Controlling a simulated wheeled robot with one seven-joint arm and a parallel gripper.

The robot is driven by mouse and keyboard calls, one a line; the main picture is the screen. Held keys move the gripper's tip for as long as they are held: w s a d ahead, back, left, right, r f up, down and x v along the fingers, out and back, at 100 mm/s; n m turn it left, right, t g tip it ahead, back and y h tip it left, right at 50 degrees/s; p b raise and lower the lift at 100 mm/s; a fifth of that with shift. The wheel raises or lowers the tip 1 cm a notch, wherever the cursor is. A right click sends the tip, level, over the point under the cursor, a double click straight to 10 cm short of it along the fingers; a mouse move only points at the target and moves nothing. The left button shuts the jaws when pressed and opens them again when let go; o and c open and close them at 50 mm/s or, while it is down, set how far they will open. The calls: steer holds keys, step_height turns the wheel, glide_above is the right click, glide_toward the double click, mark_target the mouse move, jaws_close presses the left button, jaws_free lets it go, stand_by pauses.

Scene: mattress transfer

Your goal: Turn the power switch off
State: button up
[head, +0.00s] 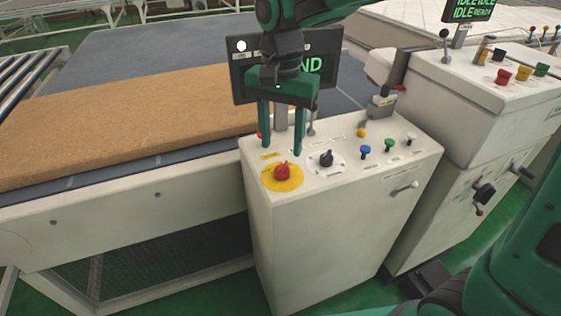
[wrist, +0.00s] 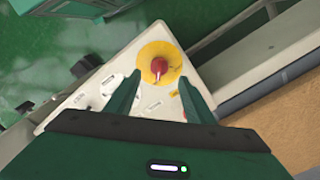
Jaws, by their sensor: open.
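A red rotary switch (head: 282,171) sits on a yellow round plate (head: 270,181) at the front left corner of the white control cabinet's top. It also shows in the wrist view, as a red knob (wrist: 159,68) on a yellow disc (wrist: 150,50). A black rotary knob (head: 327,158) sits to its right in the head view. The labels are too small to read. My gripper (head: 282,150) is open and empty above the panel, fingers pointing down. In the wrist view the fingertips (wrist: 159,80) lie either side of the red switch's near end; contact is not visible.
Blue (head: 365,152), green (head: 389,146) and white (head: 411,138) knobs stand on the panel's right. A screen (head: 325,66) rises behind my gripper. A brown mattress slab (head: 130,115) lies on the conveyor at left. A second control cabinet (head: 460,130) stands at right.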

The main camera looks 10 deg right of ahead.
mark_target(281, 165)
step_height(281, 165, down, 7)
steer(key=shift+d+f, duration=0.1)
stand_by(0.4)
steer(key=c, duration=1)
steer(key=shift+a, duration=0.25)
steer(key=shift+c, duration=0.2)
steer(key=shift+d, duration=0.15)
